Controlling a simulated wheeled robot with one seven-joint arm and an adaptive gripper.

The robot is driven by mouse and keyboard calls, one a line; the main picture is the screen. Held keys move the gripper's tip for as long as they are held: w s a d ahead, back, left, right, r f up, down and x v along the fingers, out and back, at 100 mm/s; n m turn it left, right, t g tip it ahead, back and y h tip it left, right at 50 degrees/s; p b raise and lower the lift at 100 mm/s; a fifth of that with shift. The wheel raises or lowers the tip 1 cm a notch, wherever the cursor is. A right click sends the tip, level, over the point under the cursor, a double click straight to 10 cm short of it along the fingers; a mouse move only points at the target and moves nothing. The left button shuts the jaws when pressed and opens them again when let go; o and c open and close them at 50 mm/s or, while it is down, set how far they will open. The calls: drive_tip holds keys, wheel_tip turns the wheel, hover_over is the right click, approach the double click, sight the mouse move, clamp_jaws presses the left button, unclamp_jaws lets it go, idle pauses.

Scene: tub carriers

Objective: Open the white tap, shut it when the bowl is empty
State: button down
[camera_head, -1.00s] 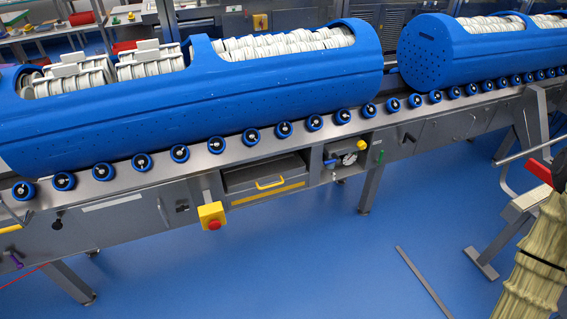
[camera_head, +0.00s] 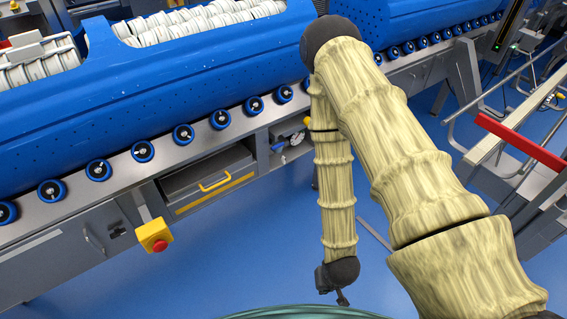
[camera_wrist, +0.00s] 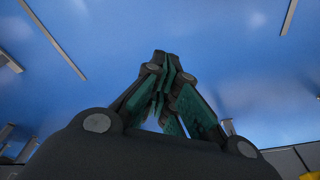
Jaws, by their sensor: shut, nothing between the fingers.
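A small white fitting (camera_head: 296,138) shows in the recess of the grey conveyor frame, right of the drawer and beside a yellow knob. It may be the white tap; its handle position is too small to tell. I cannot make out a bowl in either view. My gripper (camera_head: 341,298) hangs low over the blue floor in the head view, well below and apart from the fitting. In the wrist view, my gripper (camera_wrist: 164,62) has its dark and green fingers drawn together at the tips, with nothing between them.
Blue perforated tubs (camera_head: 150,95) holding white stacked items lie on the roller conveyor (camera_head: 142,151). A drawer with a yellow handle (camera_head: 215,182) and a yellow box with a red button (camera_head: 154,236) face the floor. A red-topped rail (camera_head: 520,143) stands at right. Floor before the conveyor is open.

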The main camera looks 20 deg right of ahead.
sight(283, 159)
drive_tip(key=w+d+f+m+t+b, duration=0.2)
drive_tip(key=w+f+m+t+b, duration=0.25)
drive_tip(key=w+b, duration=0.65)
drive_tip(key=w+d+f+m+t+b, duration=0.1)
drive_tip(key=w+f+m+t+b, duration=0.35)
drive_tip(key=w, duration=1.25)
drive_tip(key=w+d+r+m+t+b, duration=0.1)
drive_tip(key=w+d+m+t+b, duration=0.1)
drive_tip(key=w+b, duration=0.5)
drive_tip(key=w+d+r+m+t+b, duration=0.2)
drive_tip(key=w+b, duration=0.6)
drive_tip(key=w, duration=0.5)
drive_tip(key=w+d+r+m+t+b, duration=0.2)
drive_tip(key=w+d+t+b, duration=0.1)
drive_tip(key=w+b, duration=0.5)
drive_tip(key=shift+w+d, duration=0.7)
drive_tip(key=shift+w, duration=0.2)
drive_tip(key=shift+s+a+r+b, duration=0.1)
drive_tip(key=shift+s+a+b, duration=0.25)
drive_tip(key=shift+a+b, duration=0.4)
drive_tip(key=shift+s+a+r+b, duration=0.1)
drive_tip(key=shift+s+a+b, duration=0.3)
drive_tip(key=shift+a, duration=0.5)
drive_tip(key=shift+w, duration=0.1)
